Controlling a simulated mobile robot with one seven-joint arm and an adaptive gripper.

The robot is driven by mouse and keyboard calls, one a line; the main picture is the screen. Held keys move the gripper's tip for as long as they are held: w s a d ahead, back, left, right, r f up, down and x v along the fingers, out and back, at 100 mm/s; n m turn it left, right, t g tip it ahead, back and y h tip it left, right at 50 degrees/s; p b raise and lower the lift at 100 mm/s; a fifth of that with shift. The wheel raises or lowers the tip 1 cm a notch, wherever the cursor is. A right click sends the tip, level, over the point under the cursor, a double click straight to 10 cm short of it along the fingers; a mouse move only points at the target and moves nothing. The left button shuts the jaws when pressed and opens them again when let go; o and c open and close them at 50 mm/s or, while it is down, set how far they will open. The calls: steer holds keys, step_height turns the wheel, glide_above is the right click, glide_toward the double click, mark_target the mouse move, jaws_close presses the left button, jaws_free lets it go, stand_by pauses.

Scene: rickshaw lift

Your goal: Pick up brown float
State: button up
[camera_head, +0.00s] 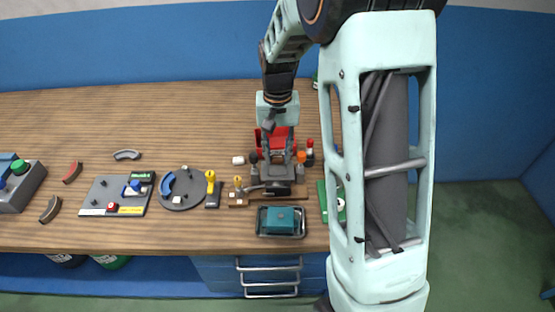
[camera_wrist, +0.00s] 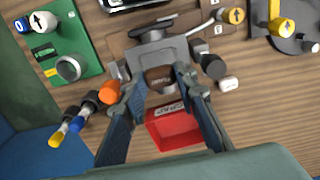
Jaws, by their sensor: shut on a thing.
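The brown float (camera_wrist: 160,79) is a small dark brown round piece in the wrist view, directly between my fingertips. My gripper (camera_wrist: 158,80) is shut on it, with one finger on each side. The float sits against or just in front of a grey fixture (camera_wrist: 155,50); I cannot tell whether the two touch. In the head view my gripper (camera_head: 278,158) reaches down over the workbench by the grey fixture (camera_head: 278,188). The float is not clearly visible there, hidden among the fingers.
A red bin (camera_wrist: 175,127) lies below the fingers in the wrist view. An orange knob (camera_wrist: 109,95) and a black knob (camera_wrist: 213,67) flank them. A teal block in a tray (camera_head: 281,221) is at the bench's front edge. The bench's back left is clear.

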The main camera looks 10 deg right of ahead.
steer(key=s+a+r+b, duration=0.1)
steer(key=s+a+r, duration=0.6)
steer(key=a+r, duration=0.3)
steer(key=shift+s+a, duration=0.4)
steer(key=shift+a, duration=0.4)
steer(key=shift+f, duration=0.2)
